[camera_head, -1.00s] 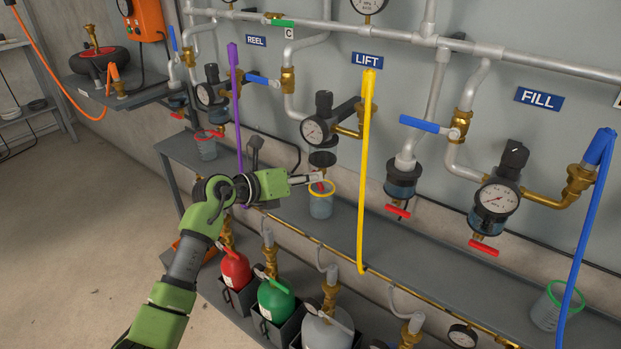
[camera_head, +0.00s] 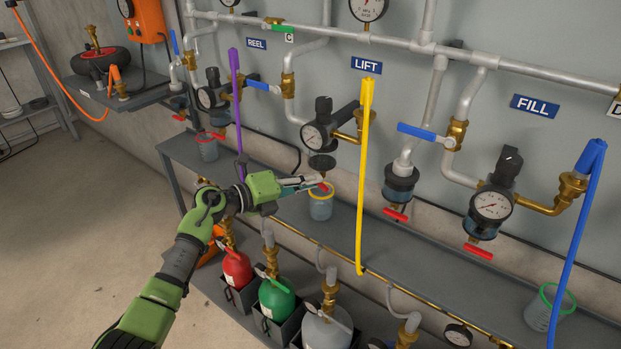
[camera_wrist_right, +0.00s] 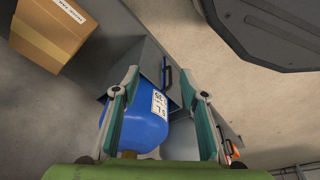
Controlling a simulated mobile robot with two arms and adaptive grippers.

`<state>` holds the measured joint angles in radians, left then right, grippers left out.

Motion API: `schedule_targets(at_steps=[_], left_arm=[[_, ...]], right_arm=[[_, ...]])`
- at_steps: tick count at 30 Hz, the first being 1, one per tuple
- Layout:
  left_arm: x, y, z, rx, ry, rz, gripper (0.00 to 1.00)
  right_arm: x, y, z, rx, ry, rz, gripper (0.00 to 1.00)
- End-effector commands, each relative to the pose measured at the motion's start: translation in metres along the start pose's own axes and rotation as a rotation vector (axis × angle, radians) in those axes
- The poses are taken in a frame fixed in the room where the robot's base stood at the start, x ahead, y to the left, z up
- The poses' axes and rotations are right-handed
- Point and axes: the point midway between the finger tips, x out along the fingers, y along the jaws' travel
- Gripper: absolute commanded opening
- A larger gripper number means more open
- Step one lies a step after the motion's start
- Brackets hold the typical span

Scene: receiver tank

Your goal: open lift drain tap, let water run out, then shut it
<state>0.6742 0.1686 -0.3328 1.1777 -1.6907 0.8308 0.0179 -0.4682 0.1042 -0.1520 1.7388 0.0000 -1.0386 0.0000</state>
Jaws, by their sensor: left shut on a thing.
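The LIFT unit, with its gauge (camera_head: 314,136) and dark filter bowl (camera_head: 322,162), is on the wall below the LIFT sign (camera_head: 366,66). Its small red drain tap (camera_head: 323,187) shows under the bowl. My left gripper (camera_head: 318,184) reaches in from the left and is shut on this tap; its fingers hide part of it. A clear cup with a yellow rim (camera_head: 320,209) stands on the shelf just below. I cannot make out any running water. My right gripper (camera_wrist_right: 160,82) is open, with nothing between its fingers, above a blue cylinder (camera_wrist_right: 140,120).
A yellow hose (camera_head: 364,180) hangs right of the LIFT unit, and a purple hose (camera_head: 237,110) hangs left. The FILL unit has its own red tap (camera_head: 478,251). Red (camera_head: 236,268) and green (camera_head: 276,298) cylinders stand below the shelf. A cardboard box (camera_wrist_right: 52,30) lies near my right gripper.

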Motion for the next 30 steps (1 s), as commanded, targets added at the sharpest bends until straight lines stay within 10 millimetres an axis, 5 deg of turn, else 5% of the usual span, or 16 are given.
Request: schedule_targets(at_steps=[15,30], left_arm=[[0.000,0.004,-0.001,-0.366,0.001,-0.148,0.00],[0.000,0.003,-0.002,-0.468,0.002,-0.191,0.00]], right_arm=[[-0.001,0.000,-0.001,0.000,0.001,0.000,0.40],[-0.006,0.000,-0.006,0.001,0.008,0.000,0.40]])
